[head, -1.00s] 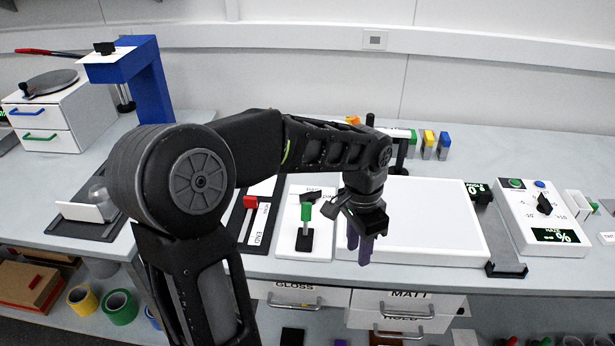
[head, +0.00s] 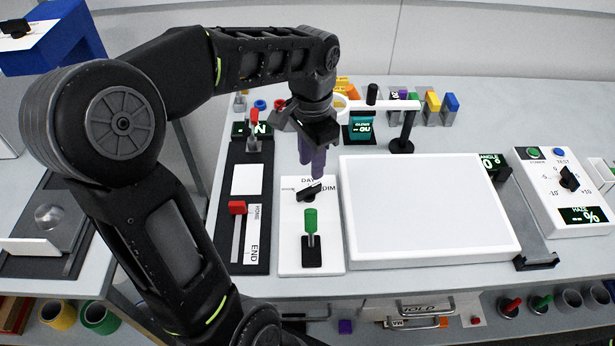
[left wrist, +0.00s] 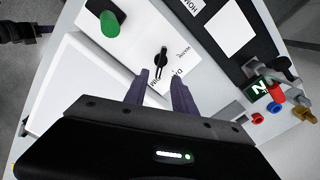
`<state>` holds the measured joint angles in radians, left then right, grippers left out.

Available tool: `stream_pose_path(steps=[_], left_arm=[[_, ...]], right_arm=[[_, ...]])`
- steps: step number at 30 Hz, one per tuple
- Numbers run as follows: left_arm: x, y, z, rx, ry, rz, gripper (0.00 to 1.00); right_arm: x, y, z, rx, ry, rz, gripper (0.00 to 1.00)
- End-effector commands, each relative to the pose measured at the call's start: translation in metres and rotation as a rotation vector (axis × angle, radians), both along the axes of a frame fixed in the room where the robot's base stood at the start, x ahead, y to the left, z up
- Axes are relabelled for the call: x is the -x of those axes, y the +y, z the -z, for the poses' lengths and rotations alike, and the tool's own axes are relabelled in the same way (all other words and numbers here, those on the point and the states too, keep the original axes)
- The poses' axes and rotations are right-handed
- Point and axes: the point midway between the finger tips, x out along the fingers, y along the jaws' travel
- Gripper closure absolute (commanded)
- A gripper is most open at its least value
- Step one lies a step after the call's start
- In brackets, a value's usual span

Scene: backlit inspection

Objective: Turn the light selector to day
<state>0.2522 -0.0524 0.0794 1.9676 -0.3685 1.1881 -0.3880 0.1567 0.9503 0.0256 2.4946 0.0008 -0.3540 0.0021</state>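The light selector is a black knob (head: 309,191) on a white panel (head: 290,262), with DAY printed behind it and DIM to its right. The knob's bar lies slanted, roughly between the left label and DIM; I cannot tell which end is the pointer. The knob (left wrist: 161,60) also shows in the left wrist view, just beyond the fingertips. My left gripper (head: 318,172) hangs above and behind the knob, over the DAY label, with purple fingers. In the left wrist view its fingers (left wrist: 161,80) are apart with nothing between them.
A green-handled lever (head: 310,225) stands on the same panel, in front of the knob. A slider with a red grip (head: 237,207) is on the black panel to the left. A large white light plate (head: 425,215) lies to the right, with a black post (head: 403,135) behind it.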

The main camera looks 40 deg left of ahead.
Motion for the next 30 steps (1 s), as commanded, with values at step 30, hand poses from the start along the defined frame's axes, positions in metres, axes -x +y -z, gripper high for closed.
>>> stream_pose_path(steps=[30], left_arm=[[0.0,0.0,0.079,0.0,0.0,0.0,0.68]], right_arm=[[0.001,0.0,-0.005,0.001,0.001,0.0,0.64]])
